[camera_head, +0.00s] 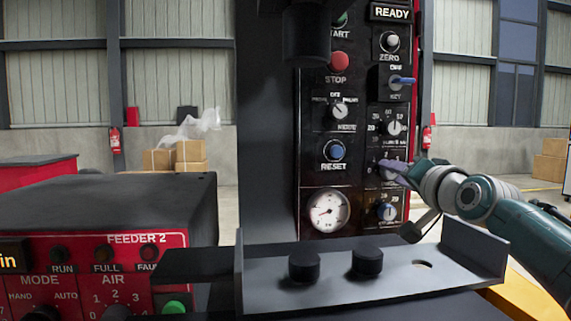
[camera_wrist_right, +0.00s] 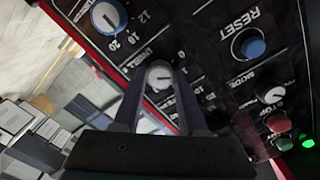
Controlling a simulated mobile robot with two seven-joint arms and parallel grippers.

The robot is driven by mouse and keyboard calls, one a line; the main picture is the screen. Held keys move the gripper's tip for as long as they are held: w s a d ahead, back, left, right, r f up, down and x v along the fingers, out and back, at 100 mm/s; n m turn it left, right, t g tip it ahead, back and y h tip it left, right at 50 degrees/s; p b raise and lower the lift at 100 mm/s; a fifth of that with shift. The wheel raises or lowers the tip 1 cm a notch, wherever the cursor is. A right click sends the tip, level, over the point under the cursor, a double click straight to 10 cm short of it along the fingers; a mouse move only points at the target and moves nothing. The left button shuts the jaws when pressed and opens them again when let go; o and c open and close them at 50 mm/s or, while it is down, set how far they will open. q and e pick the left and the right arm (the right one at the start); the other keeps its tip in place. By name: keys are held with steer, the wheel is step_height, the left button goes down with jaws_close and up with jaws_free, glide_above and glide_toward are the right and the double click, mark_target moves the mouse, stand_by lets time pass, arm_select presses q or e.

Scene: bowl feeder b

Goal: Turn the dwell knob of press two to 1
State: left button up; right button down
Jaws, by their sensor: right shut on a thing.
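The dwell knob (camera_wrist_right: 158,76) is a small pale round knob with a dark pointer mark, on the black press panel (camera_wrist_right: 215,85). My right gripper (camera_wrist_right: 159,84) is shut on it, one purple-grey finger on each side. A 0 of its scale is legible in the right wrist view; the pointer's exact reading is too small to tell. In the head view my right gripper (camera_head: 385,167) reaches the panel's right column from the right and hides most of the knob. My left gripper is not in view.
A speed-type dial (camera_head: 394,127) sits above and a blue-capped knob (camera_head: 386,212) below. The blue reset button (camera_head: 336,151) and a gauge (camera_head: 328,211) are to the left. A grey shelf with black knobs (camera_head: 367,262) juts out in front. Feeder 2 (camera_head: 110,220) stands left.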

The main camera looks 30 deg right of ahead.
steer(key=shift+m, duration=0.8)
steer(key=shift+p, duration=0.3)
steer(key=shift+c, duration=2.2)
jaws_free()
